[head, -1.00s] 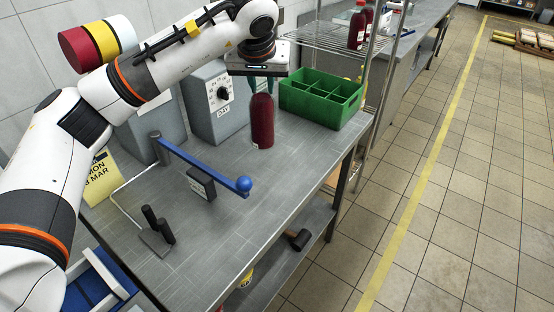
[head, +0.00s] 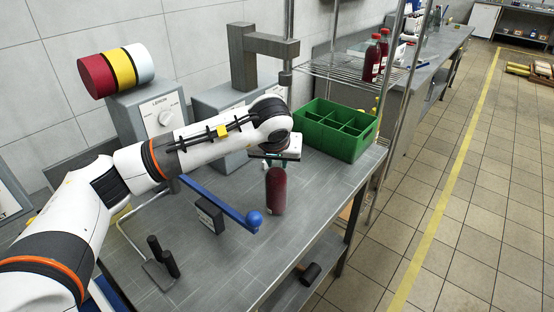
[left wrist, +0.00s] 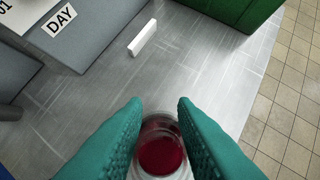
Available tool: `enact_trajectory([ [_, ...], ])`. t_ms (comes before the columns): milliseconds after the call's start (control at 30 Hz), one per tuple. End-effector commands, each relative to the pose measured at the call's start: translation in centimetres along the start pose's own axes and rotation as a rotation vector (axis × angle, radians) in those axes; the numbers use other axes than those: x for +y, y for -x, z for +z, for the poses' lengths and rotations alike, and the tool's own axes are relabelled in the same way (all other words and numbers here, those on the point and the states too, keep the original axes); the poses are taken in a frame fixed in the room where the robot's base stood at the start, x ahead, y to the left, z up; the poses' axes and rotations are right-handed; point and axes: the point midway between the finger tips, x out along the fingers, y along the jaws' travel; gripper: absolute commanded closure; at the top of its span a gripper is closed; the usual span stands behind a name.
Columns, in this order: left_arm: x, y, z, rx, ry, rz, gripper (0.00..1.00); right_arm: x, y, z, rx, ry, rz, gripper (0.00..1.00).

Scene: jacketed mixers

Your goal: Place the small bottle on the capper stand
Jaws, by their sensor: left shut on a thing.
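The small bottle (head: 276,192) is dark red and upright in the head view, just right of the blue lever's ball end. My left gripper (head: 274,160) is above it, shut on its upper part. In the left wrist view, the green fingers of my left gripper (left wrist: 158,135) press on both sides of the bottle (left wrist: 161,153). I cannot tell whether its base touches the bench. My right gripper is not in view.
A green divided crate (head: 309,137) stands at the back right. Grey dial boxes (head: 155,112) line the wall. A small white block (left wrist: 142,35) lies on the bench.

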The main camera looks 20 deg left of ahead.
Motion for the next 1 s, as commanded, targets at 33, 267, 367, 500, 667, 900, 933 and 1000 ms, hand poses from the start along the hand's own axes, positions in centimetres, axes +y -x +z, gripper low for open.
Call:
enact_trajectory([
  [33,0.0,-0.1,0.0,-0.003,0.001,-0.001,1.0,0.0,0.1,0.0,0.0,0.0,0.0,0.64],
  [267,0.0,-0.2,0.0,-0.004,0.001,-0.001,1.0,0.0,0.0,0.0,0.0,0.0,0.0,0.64],
  [367,0.0,-0.5,-0.2,-0.004,0.001,-0.001,1.0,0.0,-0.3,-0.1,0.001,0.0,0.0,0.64],
  [500,0.0,-0.4,-0.2,-0.001,0.0,0.0,0.53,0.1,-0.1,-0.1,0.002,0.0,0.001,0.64],
  [667,0.0,-0.4,-0.2,-0.001,0.0,0.0,0.53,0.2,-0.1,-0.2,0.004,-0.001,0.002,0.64],
  [900,0.0,0.4,-0.1,-0.004,0.0,-0.002,0.53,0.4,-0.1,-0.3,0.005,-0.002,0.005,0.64],
  [933,-0.1,0.8,0.0,-0.005,0.0,-0.002,0.53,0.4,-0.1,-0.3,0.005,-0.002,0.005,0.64],
  [1000,-0.1,2.0,0.0,-0.006,-0.001,-0.003,0.53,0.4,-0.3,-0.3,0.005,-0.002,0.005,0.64],
])
